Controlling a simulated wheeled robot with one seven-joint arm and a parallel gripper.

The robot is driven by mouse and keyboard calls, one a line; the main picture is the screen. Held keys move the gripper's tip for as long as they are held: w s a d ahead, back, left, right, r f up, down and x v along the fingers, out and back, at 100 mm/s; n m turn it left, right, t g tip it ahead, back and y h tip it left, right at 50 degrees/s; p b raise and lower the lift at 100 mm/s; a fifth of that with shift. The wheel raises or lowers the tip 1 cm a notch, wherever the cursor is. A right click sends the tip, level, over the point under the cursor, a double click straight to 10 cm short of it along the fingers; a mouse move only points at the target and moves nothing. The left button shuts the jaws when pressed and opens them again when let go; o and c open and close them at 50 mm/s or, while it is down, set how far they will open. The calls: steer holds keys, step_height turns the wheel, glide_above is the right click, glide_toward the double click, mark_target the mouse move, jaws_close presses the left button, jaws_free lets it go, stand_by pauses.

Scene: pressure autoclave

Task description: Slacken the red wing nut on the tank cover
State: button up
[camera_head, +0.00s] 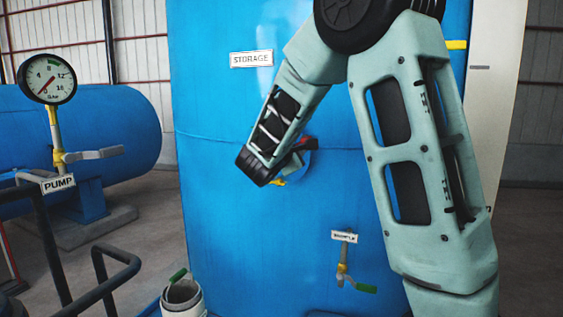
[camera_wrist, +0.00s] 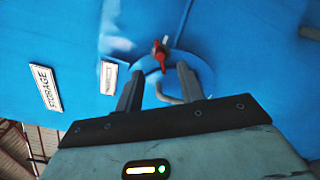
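The red wing nut (camera_wrist: 159,52) sits at the edge of the round blue tank cover (camera_wrist: 203,72) in the wrist view. My gripper (camera_wrist: 159,70) is open, its two dark fingers apart with nothing held between them. The nut appears just beyond the fingertips, between them in the picture; I see no contact. A grey curved handle (camera_wrist: 168,97) on the cover shows between the fingers. In the head view my arm reaches to the blue tank (camera_head: 235,210) and hides most of the cover; a small red part (camera_head: 304,143) shows beside my gripper.
A STORAGE label (camera_head: 251,58) is on the tank, with a sample valve (camera_head: 343,272) with a green handle lower down. At left stand a pressure gauge (camera_head: 47,79), a PUMP valve with a grey lever (camera_head: 95,154) and black rails (camera_head: 105,280).

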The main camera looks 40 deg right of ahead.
steer(key=b+v, duration=0.3)
steer(key=v, duration=0.8)
